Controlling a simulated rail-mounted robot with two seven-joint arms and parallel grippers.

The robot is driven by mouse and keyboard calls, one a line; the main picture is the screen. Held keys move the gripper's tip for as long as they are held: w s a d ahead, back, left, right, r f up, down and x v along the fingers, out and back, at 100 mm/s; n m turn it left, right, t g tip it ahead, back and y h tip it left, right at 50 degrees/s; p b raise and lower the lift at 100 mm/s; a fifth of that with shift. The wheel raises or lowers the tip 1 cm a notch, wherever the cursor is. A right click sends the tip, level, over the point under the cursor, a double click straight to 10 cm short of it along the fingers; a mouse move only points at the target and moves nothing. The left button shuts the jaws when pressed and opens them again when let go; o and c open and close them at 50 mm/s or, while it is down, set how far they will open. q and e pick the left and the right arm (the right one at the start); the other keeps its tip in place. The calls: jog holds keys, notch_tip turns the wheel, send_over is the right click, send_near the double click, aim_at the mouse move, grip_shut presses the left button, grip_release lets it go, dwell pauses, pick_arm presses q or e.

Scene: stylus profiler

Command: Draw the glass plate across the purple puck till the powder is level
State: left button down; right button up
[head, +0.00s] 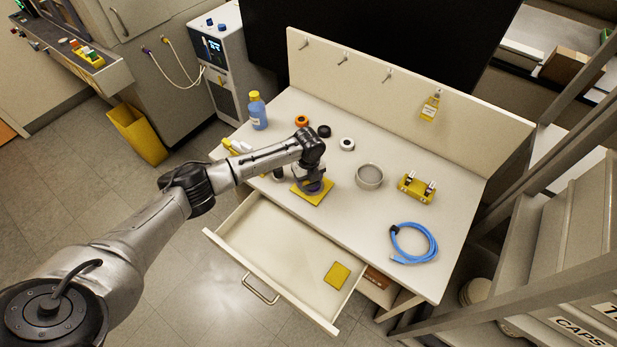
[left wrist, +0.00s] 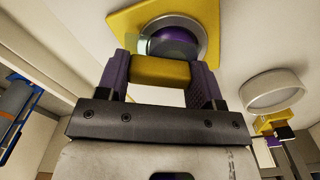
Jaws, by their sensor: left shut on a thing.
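In the left wrist view, my left gripper (left wrist: 160,78) has its purple fingers closed on a yellow block, which looks like the grip of the glass plate (left wrist: 132,42). A pale green see-through edge of the plate shows beyond the block, next to the puck. The purple puck (left wrist: 180,36) sits in a grey metal ring on a yellow mat (left wrist: 209,14). The powder's surface cannot be made out. In the head view, my left gripper (head: 312,184) is low over the yellow mat (head: 311,198) and hides most of the puck. My right gripper is not in view.
A grey round dish (head: 369,176), a yellow holder (head: 416,188) and a coiled blue cable (head: 413,242) are to the right. Three small rings and a blue bottle (head: 257,112) stand behind. The front drawer (head: 270,250) is open, with a yellow pad (head: 337,275) inside.

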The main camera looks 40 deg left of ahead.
pick_arm(q)
jog(key=shift+w+d, duration=0.1)
jog(key=shift+w, duration=0.1)
jog(key=shift+w+d+b, duration=0.1)
jog(key=shift+w+b, duration=0.2)
jog(key=shift+b, duration=0.1)
jog(key=shift+w+d+b, duration=0.4)
jog(key=shift+w+b, duration=0.15)
jog(key=shift+w, duration=0.25)
jog(key=shift+s, duration=0.1)
jog(key=shift+s+a+r+p, duration=0.1)
jog(key=shift+s+a+p, duration=0.1)
jog(key=shift+p, duration=0.3)
jog(key=shift+s+a+p, duration=0.1)
jog(key=shift+s+p, duration=0.25)
jog(key=shift+p, duration=0.1)
